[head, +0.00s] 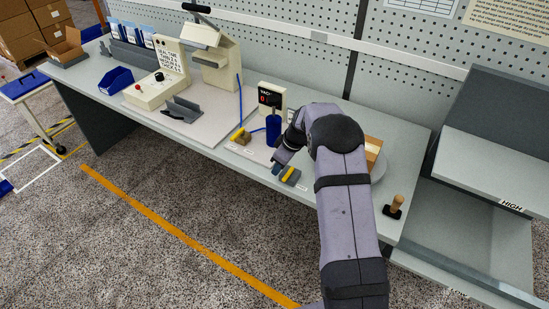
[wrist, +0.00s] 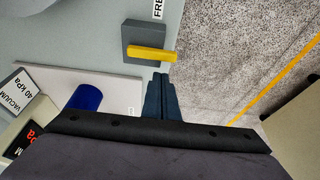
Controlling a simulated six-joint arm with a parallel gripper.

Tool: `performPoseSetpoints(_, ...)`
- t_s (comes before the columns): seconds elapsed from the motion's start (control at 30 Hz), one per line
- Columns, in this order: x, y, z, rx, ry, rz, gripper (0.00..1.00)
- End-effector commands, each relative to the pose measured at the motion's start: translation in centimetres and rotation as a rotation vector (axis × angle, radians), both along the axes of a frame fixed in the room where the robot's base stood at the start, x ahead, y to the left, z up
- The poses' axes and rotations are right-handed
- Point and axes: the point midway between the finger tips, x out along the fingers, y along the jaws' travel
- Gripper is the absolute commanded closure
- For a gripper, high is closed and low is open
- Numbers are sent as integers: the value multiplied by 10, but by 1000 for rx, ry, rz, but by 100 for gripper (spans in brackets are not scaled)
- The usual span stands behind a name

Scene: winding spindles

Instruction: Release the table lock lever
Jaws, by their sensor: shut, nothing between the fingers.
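The table lock lever is a yellow bar (wrist: 152,54) on a dark grey block (wrist: 137,33) at the table's front edge. The lever also shows in the head view (head: 290,175). In the wrist view it lies almost level across the picture, its right end past the block. A white label, partly cut off and starting "FRE", lies beyond the block. My gripper (wrist: 160,77) is shut and empty, its dark blue fingertips just below the lever's right half. I cannot tell whether they touch it. In the head view my gripper (head: 276,164) is just left of the lever block.
A blue cylinder (head: 273,130) and a vacuum readout box (head: 272,97) stand behind my gripper. A yellow-topped piece (head: 242,136) is to the left. A wooden-handled tool (head: 396,203) stands at right.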

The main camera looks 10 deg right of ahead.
Motion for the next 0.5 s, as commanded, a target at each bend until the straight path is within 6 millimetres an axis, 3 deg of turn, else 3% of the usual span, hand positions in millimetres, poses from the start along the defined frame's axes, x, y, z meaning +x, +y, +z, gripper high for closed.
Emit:
performPoseSetpoints(0.2,-12,-12,1,1,1,-1,100)
performPoseSetpoints(0.5,-14,-13,0,1,1,0,100)
